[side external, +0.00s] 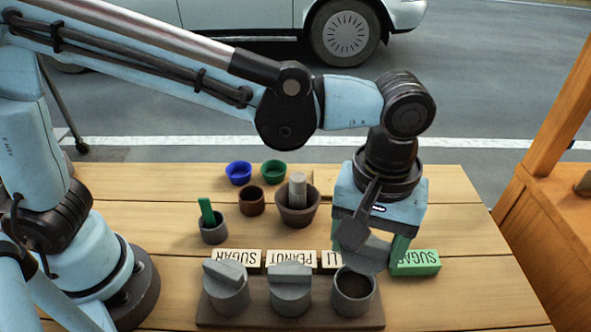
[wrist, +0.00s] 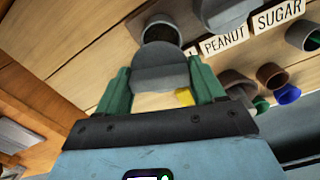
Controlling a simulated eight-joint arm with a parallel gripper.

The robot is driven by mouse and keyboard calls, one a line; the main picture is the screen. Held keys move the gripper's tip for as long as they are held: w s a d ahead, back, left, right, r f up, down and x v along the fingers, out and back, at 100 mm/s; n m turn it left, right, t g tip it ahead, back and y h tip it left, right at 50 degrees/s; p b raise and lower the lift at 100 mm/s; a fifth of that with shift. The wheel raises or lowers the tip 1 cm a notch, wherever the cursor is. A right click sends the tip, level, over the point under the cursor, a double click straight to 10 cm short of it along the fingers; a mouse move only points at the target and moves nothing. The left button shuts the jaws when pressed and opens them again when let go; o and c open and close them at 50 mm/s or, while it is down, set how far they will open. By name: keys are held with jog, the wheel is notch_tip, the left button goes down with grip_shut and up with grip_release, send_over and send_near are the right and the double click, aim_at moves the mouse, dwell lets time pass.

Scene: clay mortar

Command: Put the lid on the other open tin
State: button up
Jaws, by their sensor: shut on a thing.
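My gripper (side external: 371,245) has green fingers and is shut on a grey lid (side external: 368,259). The lid also shows between the fingers in the wrist view (wrist: 160,78). It is just above and behind the open grey tin (side external: 353,292) at the right end of the dark wooden base (side external: 262,320). This tin's dark inside shows in both views, and its mouth (wrist: 162,32) lies beyond the lid in the wrist view. The left tin (side external: 227,292) and middle tin (side external: 290,295) have grey lids with raised ridges on. I cannot tell whether the held lid touches the open tin.
Label blocks reading SUGAR (side external: 236,259) and PEANUT (side external: 290,258), plus a partly hidden one, stand behind the tins. A mortar with pestle (side external: 297,205) and small cups stand farther back. The table's right side is clear.

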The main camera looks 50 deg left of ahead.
jog(key=shift+s+f, duration=0.25)
jog(key=shift+s, duration=0.2)
jog(key=shift+f, duration=2.2)
jog(key=shift+f, duration=0.45)
jog(key=o, duration=1.1)
jog(key=shift+o, duration=0.2)
jog(key=shift+r, duration=0.15)
jog(key=shift+r, duration=3.4)
jog(key=shift+r, duration=0.1)
